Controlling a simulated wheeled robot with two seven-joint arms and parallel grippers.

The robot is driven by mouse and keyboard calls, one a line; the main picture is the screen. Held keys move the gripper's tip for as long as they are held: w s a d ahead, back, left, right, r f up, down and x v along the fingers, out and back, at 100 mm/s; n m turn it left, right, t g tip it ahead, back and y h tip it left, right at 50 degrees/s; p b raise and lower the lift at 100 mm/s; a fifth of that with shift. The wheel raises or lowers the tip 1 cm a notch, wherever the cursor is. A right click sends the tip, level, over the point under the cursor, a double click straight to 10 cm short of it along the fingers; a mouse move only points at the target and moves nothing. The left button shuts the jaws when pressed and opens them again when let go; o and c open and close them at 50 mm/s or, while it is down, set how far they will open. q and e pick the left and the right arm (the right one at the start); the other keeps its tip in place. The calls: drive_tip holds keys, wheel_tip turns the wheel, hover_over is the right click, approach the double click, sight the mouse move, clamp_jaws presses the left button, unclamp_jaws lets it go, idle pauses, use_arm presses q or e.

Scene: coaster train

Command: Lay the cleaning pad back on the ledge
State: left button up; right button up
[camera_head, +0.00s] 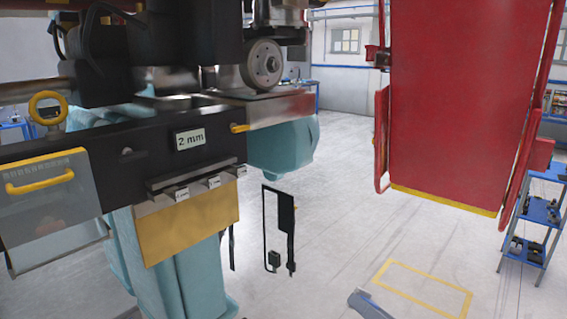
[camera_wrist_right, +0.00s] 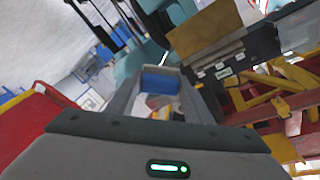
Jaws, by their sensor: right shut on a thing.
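My right gripper (camera_head: 368,304) shows only in part at the bottom edge of the head view, low over the floor. In the right wrist view its two fingers are shut on a small blue block-like pad (camera_wrist_right: 160,82), taken as the cleaning pad. The pad is apart from the machine. A narrow grey ledge (camera_head: 196,184) with small white tags runs along the machine's front, above a tan panel (camera_head: 190,226). It also shows in the right wrist view (camera_wrist_right: 208,62). I cannot tell if this is the task's ledge. My left gripper is out of view.
The teal and black machine (camera_head: 120,160) with a "2 mm" label fills the left. A thin black frame (camera_head: 287,225) hangs beside it. A red panel (camera_head: 455,100) stands up at right, with a blue shelf rack (camera_head: 540,210) beyond. The floor between is open.

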drive_tip(key=s+d+f+m+h, duration=0.1)
drive_tip(key=s+d+f, duration=0.2)
drive_tip(key=f, duration=0.4)
drive_tip(key=shift+s+d+t+b, duration=0.35)
drive_tip(key=shift+s+d+t, duration=0.05)
drive_tip(key=shift+a+f, duration=0.1)
